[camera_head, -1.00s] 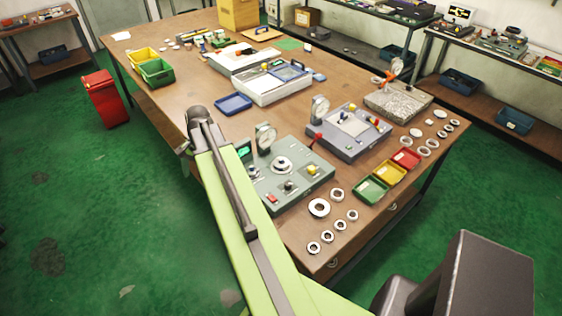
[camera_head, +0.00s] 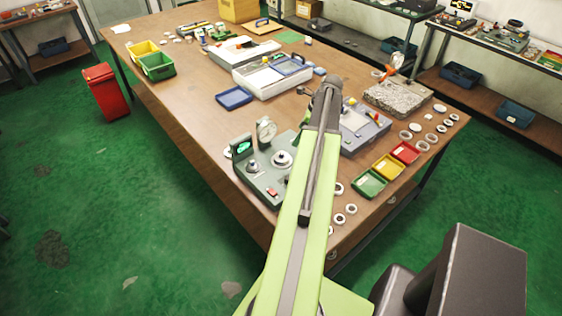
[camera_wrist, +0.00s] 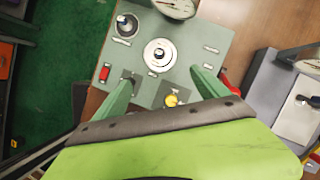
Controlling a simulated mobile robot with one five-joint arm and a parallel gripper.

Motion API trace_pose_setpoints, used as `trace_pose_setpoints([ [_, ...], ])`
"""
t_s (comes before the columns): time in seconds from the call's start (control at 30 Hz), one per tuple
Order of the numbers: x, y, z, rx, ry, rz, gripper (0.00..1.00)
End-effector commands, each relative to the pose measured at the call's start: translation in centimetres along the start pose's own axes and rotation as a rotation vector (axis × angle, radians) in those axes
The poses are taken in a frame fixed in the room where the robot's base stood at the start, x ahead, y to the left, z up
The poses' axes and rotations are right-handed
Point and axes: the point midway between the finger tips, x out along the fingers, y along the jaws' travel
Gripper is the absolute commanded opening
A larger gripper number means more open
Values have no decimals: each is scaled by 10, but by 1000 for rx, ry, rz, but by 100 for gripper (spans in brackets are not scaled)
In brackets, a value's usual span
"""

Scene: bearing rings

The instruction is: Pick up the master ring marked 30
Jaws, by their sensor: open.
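I cannot read the mark 30 on any ring. Several pale rings lie at the near right end of the table, partly behind my arm in the head view; one ring (camera_head: 351,209) shows just right of the arm. My gripper (camera_wrist: 161,78) is open and empty in the wrist view, its two green fingers spread above the grey-green gauge (camera_wrist: 210,40). A round metal stage (camera_wrist: 159,55) with a central post sits on this gauge, just beyond the fingertips. The gripper's fingers cannot be made out in the head view.
Green, yellow (camera_head: 389,167) and red trays stand in a row right of my arm. A second gauge (camera_head: 362,130) and a granite block with dial stand behind. More rings (camera_head: 431,137) lie at the right edge. The table's left middle is clear.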

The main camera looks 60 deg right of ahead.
Motion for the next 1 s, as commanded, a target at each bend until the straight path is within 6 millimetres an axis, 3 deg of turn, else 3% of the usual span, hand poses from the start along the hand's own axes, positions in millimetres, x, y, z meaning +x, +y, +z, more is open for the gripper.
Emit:
trace_pose_setpoints([
  [0.03,20,0,-4,-2,0,1,84],
  [0.1,37,0,-4,-2,0,1,84],
  [0.4,101,0,-4,-2,1,-1,84],
  [0.67,107,0,0,-1,1,-1,84],
  [1.0,158,-1,2,-1,1,0,84],
])
